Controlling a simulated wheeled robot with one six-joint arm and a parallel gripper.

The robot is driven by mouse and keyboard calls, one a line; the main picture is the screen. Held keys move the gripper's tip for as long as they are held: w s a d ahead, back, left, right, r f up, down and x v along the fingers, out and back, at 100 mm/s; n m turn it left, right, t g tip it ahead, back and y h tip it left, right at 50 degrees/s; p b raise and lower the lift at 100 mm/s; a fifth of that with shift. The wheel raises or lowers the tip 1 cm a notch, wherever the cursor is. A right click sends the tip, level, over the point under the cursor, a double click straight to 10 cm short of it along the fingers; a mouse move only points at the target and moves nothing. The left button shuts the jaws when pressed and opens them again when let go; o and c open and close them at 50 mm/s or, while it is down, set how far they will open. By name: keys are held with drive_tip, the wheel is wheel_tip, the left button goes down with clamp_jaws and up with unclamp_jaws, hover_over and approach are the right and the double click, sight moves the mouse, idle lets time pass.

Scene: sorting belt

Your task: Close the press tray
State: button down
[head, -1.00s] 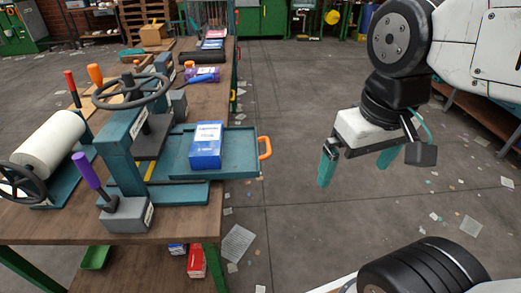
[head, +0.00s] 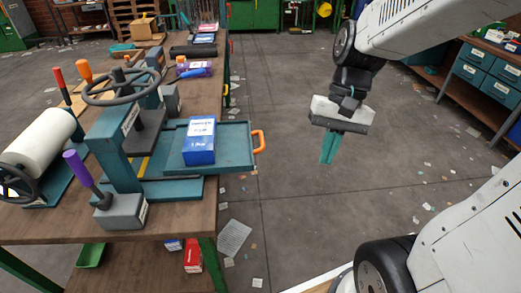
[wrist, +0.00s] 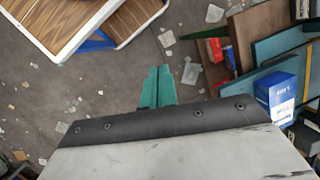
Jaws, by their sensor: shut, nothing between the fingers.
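The teal press tray (head: 233,158) sticks out to the right from the teal press (head: 116,150) on the workbench, pulled open past the bench edge. Its orange handle (head: 259,141) is at the tray's right end. A blue and white box (head: 199,140) stands on the tray; the box also shows in the wrist view (wrist: 283,91). My gripper (head: 328,160) is to the right of the handle, apart from it, over open floor. Its teal fingers are together, pointing down, and hold nothing; they also show in the wrist view (wrist: 157,88).
The press has a dark handwheel (head: 121,86) on top and a purple-handled lever (head: 78,168) in front. A white roll (head: 41,142) lies at the left of the bench. The floor between bench and gripper is clear apart from scraps. A drawer cabinet (head: 487,72) stands at right.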

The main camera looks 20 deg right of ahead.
drive_tip(key=w+d+f+m+t+y, duration=0.25)
drive_tip(key=w+f+m, duration=0.35)
drive_tip(key=w+m, duration=0.3)
drive_tip(key=w+d+f+m+t+y, duration=0.25)
drive_tip(key=w+f+m, duration=0.35)
drive_tip(key=w, duration=0.5)
drive_tip(key=w+a+f, duration=0.1)
drive_tip(key=a+f, duration=0.2)
drive_tip(key=a, duration=0.2)
drive_tip(key=w+a+f+m, duration=0.1)
drive_tip(key=w+a+f, duration=0.1)
drive_tip(key=a, duration=0.3)
drive_tip(key=shift+a+f+g+y, duration=0.3)
drive_tip(key=shift+f, duration=0.3)
drive_tip(key=shift+w, duration=0.15)
